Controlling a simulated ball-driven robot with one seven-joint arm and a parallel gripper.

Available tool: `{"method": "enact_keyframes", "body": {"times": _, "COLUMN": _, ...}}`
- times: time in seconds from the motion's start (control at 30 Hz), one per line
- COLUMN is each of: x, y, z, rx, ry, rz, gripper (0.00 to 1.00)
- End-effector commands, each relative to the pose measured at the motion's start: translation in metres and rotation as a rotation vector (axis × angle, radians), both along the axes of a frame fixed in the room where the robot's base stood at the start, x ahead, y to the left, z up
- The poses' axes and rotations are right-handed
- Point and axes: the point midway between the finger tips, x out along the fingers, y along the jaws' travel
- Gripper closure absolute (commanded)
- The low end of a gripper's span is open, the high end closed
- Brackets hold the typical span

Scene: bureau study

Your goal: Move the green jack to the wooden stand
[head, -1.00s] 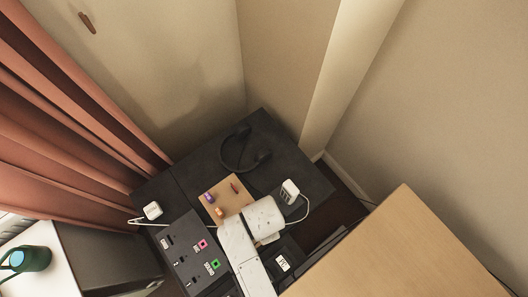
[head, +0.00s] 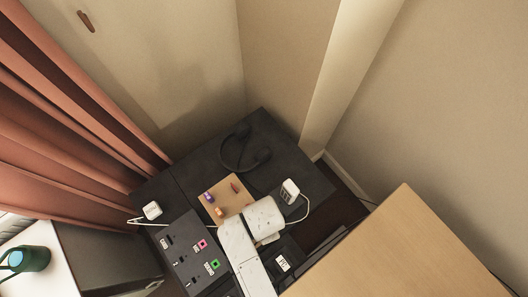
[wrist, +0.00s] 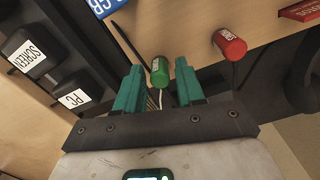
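The green jack (wrist: 159,72) shows in the wrist view as a small green cylinder with a pale cable below it. It sits between the teal fingertips of my gripper (wrist: 159,78). Narrow gaps show on both sides of it, so the fingers look open around it. The wooden stand (head: 228,200) is a light brown board in the head view, just beyond the end of my arm. Light wood (wrist: 190,22) also lies behind the jack in the wrist view; I cannot tell for sure that it is the stand. My arm hides the gripper in the head view.
A red jack (wrist: 229,43) is right of the green one. Black blocks marked SCREEN (wrist: 27,53) and PC (wrist: 73,97) are at left. A dark socket panel (head: 180,245), a white charger (head: 290,191) and headphones (head: 240,155) lie around the stand. A wooden desk (head: 400,250) is at right.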

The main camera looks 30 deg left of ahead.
Motion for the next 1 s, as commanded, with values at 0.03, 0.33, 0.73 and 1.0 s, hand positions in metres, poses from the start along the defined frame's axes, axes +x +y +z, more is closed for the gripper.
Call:
{"method": "enact_keyframes", "body": {"times": 0.03, "x": 0.0, "y": 0.0, "z": 0.0, "rx": 0.0, "ry": 0.0, "rz": 0.0, "gripper": 0.57}}
{"method": "enact_keyframes", "body": {"times": 0.33, "x": 0.0, "y": 0.0, "z": 0.0, "rx": 0.0, "ry": 0.0, "rz": 0.0, "gripper": 0.5}}
{"method": "enact_keyframes", "body": {"times": 0.73, "x": 0.001, "y": 0.0, "z": 0.054, "rx": 0.004, "ry": -0.003, "rz": -0.001, "gripper": 0.5}}
{"method": "enact_keyframes", "body": {"times": 1.0, "x": 0.001, "y": 0.001, "z": 0.097, "rx": 0.002, "ry": -0.001, "rz": 0.0, "gripper": 0.5}}
